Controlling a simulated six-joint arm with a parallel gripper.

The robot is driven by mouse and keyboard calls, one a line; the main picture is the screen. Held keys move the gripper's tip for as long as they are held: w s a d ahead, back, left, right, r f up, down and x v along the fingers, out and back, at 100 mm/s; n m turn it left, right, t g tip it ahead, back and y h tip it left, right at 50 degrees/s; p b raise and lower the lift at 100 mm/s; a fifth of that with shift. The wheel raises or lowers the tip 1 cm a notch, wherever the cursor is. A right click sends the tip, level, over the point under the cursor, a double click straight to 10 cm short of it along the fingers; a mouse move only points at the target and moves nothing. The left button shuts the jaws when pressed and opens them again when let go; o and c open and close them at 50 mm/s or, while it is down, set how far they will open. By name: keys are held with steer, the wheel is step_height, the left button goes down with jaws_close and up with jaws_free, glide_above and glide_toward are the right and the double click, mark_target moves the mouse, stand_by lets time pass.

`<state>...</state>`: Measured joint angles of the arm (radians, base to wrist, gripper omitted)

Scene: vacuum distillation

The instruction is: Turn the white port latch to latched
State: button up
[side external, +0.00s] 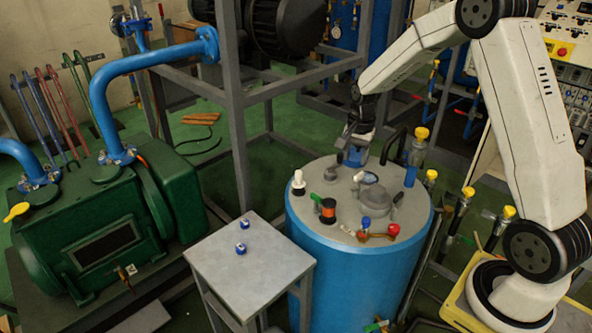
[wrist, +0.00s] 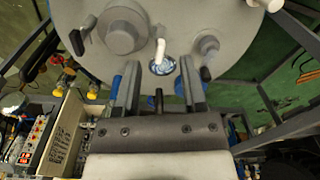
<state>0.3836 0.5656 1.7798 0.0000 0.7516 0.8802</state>
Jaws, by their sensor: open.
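The white port latch (wrist: 160,48) is a short white lever on a small round port (wrist: 162,66) in the tank lid. In the wrist view it points up the picture, away from my gripper. In the side view the latch (side external: 359,176) is a small white piece just below my gripper. My gripper (side external: 354,157) is above the far part of the lid, with its fingers pointing down. In the wrist view my gripper (wrist: 160,70) is open and empty, one finger on each side of the port. I cannot tell how far above the lid the fingertips are.
A grey side table (side external: 262,275) stands front left with two small blue-and-white pieces.

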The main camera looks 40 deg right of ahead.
mark_target(359, 174)
steer(key=d+m, duration=0.1)
steer(key=d, duration=0.1)
steer(key=w+d+f+m, duration=0.1)
steer(key=d+m, duration=0.1)
steer(key=d, duration=0.1)
steer(key=shift+w+d+f+m+g, duration=0.2)
steer(key=shift+d+f+m+g, duration=0.05)
steer(key=shift+d+m+g, duration=0.05)
steer(key=shift+f, duration=0.15)
steer(key=shift+f, duration=3.75)
jaws_close()
